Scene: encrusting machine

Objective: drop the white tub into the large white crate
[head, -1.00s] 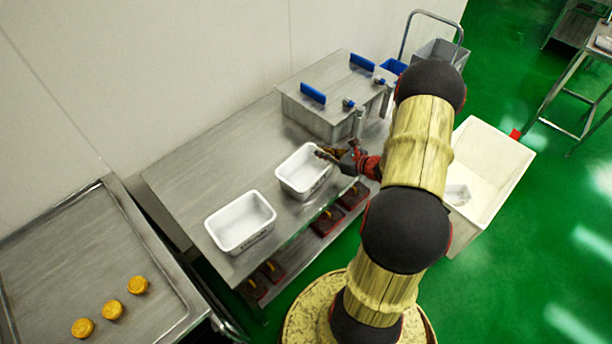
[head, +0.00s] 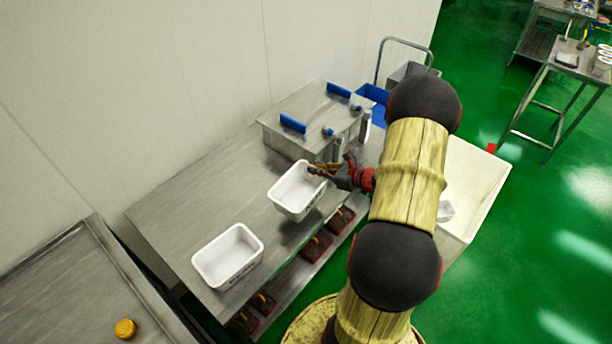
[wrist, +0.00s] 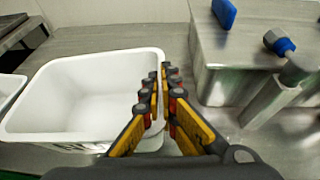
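The white tub (head: 285,203) is a small empty rectangular tub at the right end of the steel table in the head view. Its white interior also fills the left of the wrist view (wrist: 75,95). My gripper (head: 318,171) is at its right side. In the wrist view my gripper (wrist: 161,72) has its two fingers close together with the tub's right rim between them. I cannot tell whether the tub is clear of the tabletop. The large white crate (head: 485,170) stands right of my arm, partly hidden by it; a small white item (head: 445,211) lies inside.
A second white tub (head: 228,256) stands on the steel table (head: 180,215) to the left. A steel box with blue handles (head: 310,120) stands behind the held tub. Red-and-black items sit on the lower shelf. A steel tray table (head: 60,290) is at far left.

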